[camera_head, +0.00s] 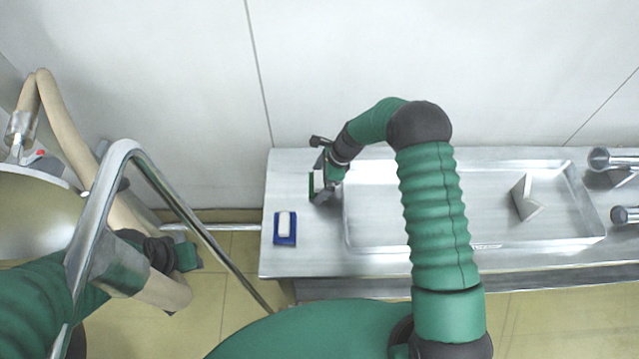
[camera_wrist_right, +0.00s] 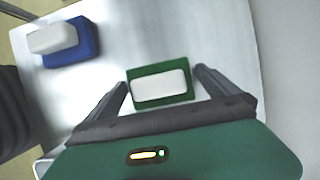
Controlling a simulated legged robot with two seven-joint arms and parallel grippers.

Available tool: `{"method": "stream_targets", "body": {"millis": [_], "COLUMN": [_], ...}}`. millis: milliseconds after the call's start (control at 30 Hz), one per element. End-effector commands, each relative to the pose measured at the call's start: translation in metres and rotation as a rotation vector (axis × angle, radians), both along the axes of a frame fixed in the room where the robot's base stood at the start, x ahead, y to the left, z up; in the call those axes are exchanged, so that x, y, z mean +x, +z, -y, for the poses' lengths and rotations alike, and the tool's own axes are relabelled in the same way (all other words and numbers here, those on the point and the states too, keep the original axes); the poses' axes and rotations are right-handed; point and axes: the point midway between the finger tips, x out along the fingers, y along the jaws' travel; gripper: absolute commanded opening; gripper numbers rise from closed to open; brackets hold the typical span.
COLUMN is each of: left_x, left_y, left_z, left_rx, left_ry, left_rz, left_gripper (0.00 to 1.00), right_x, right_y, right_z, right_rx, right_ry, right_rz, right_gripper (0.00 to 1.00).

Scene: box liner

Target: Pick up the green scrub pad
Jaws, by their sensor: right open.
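The green scrub pad (camera_wrist_right: 161,70) lies on the metal table, with a white block on top of it. In the head view only a green strip of the pad (camera_head: 311,185) shows beside my right gripper (camera_head: 322,184). In the right wrist view my right gripper (camera_wrist_right: 163,78) is open, with one finger on each side of the pad's near part. I cannot tell whether the fingers touch it. My left arm comes in at the lower left of the head view, and its gripper's fingertips cannot be made out there.
A blue pad (camera_head: 285,239) with a white block on it lies nearer the table's front left. A shallow metal tray (camera_head: 375,240) fills the table's middle, with a folded white piece (camera_head: 526,197) in it. A wall is behind.

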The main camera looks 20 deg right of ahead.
Motion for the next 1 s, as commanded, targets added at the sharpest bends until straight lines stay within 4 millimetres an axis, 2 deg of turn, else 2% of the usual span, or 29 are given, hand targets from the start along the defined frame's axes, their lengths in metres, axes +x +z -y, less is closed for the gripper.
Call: {"method": "stream_targets", "body": {"millis": [133, 533, 833, 1000], "left_x": [0.000, 0.000, 0.000, 0.000], "left_y": [0.000, 0.000, 0.000, -0.001], "left_z": [0.000, 0.000, 0.000, 0.000], "left_rx": [0.000, 0.000, 0.000, 0.000], "left_ry": [0.000, 0.000, 0.000, 0.000], "left_rz": [0.000, 0.000, 0.000, 0.000], "left_gripper": [0.36, 0.36, 0.36, 0.36], "right_x": [0.000, 0.000, 0.000, 0.000], "right_y": [0.001, 0.001, 0.003, 0.018], "right_z": [0.000, 0.000, 0.000, 0.000], "right_rx": [0.000, 0.000, 0.000, -0.001], "right_ry": [0.001, 0.000, 0.001, 0.000], "right_rz": [0.000, 0.000, 0.000, 0.002], "right_gripper": [0.99, 0.46, 0.46, 0.46]}}
